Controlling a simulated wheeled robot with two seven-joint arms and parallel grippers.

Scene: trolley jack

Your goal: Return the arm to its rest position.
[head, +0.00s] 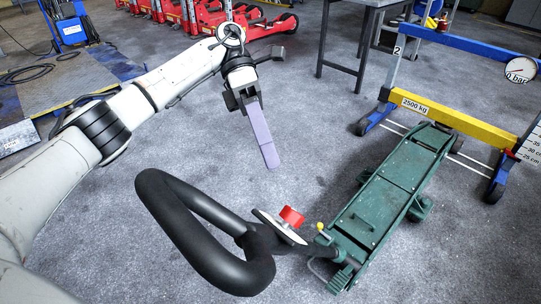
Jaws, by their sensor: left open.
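My left arm comes in from the left, and its gripper (268,160) hangs pointing down, with pale lavender fingers. They overlap in this view, so the gap between them is hard to see. No object shows in it. It is above and behind the black looped handle (168,195) of the trolley jack, apart from it in the picture. The handle carries a red knob (291,215) on a plate. The green jack body (384,200) lies on the floor at the right, with a small yellow knob (320,226) near the handle's base. My right gripper is out of view.
A blue and yellow frame (455,121) marked 2500 kg, with a pressure gauge (520,70), stands behind the jack. A grey table (342,68) and red jacks (190,14) stand at the back. A platform (60,80) is at the left. Grey floor between is clear.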

